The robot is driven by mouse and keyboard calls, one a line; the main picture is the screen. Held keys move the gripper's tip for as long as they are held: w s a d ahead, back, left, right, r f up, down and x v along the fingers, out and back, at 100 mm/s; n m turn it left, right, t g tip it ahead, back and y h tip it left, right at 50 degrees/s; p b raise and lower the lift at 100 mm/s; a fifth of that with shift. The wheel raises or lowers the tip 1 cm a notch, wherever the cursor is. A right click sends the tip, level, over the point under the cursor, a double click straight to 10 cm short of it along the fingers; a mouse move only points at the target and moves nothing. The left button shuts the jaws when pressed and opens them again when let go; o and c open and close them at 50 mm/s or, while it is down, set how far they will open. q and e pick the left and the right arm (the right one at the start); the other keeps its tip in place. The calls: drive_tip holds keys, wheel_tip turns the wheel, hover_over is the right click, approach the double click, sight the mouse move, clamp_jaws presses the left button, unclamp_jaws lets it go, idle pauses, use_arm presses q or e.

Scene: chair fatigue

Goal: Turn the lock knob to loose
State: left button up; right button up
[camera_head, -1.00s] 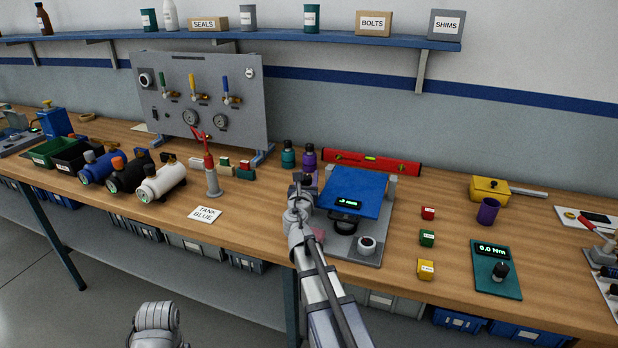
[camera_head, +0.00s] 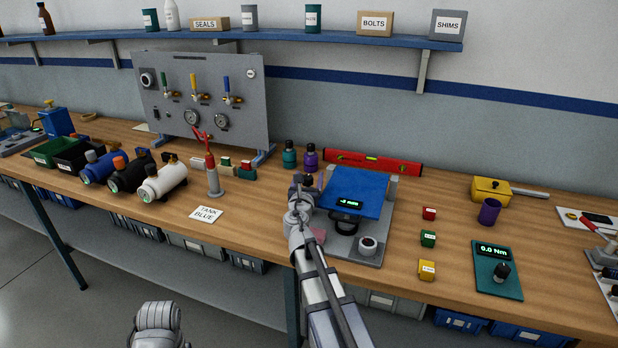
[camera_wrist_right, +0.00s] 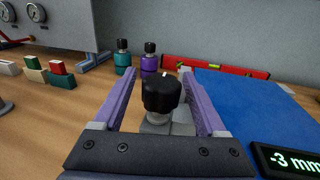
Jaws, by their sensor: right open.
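The black lock knob (camera_wrist_right: 162,94) has a white mark on its top and stands on a grey mount at the edge of a blue-topped device (camera_head: 354,193). In the right wrist view the knob sits between the two purple-lined fingers of my right gripper (camera_wrist_right: 162,86), with a visible gap on each side. The gripper is open and not closed on it. In the head view my right gripper (camera_head: 303,183) is at the device's left edge and hides much of the knob. My left gripper is out of view.
A teal bottle (camera_head: 289,155) and a purple bottle (camera_head: 310,158) stand behind the gripper. A red level (camera_head: 372,162) lies behind the device. A display (camera_wrist_right: 290,160) reads -3 mm.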

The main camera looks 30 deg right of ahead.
sight(307, 185)
drive_tip(key=v, duration=0.7)
idle(0.4)
